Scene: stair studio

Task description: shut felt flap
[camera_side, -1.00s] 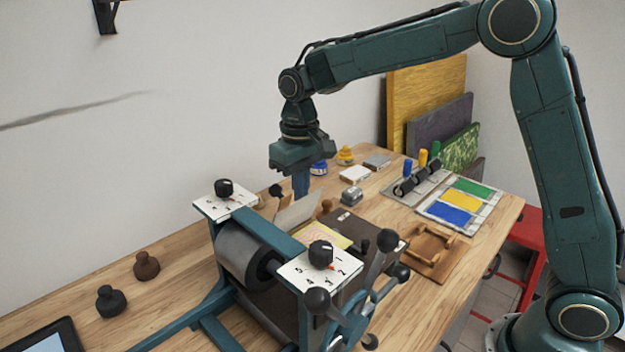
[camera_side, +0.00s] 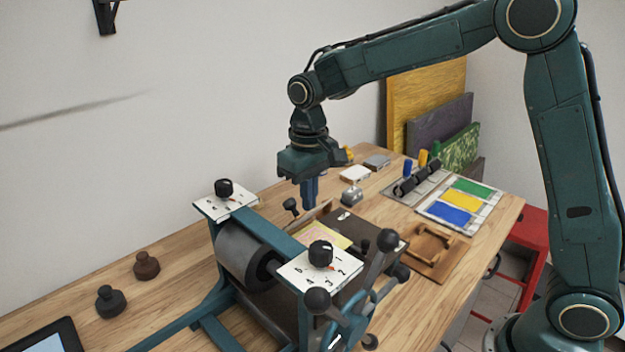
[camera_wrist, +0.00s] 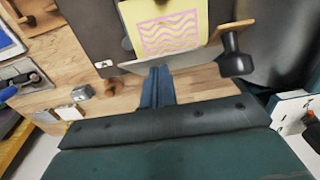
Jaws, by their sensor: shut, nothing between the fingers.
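The felt flap (camera_side: 322,212) stands partly raised at the back edge of the press bed (camera_side: 357,226), tilted and seen nearly edge-on. Its dark knob (camera_side: 291,205) sticks out at the left end. In the wrist view the flap (camera_wrist: 190,50) is a thin pale strip, with the black knob (camera_wrist: 234,62) at its right. A yellow sheet with pink waves (camera_side: 325,235) lies on the bed beside it. My gripper (camera_side: 310,205) points down, shut and empty, just behind the flap. In the wrist view the fingertips (camera_wrist: 158,70) meet the flap's edge; contact is unclear.
The roller (camera_side: 248,258) and white dial plates (camera_side: 318,272) stand in front of the flap. A handwheel (camera_side: 350,322) is at the press's right.

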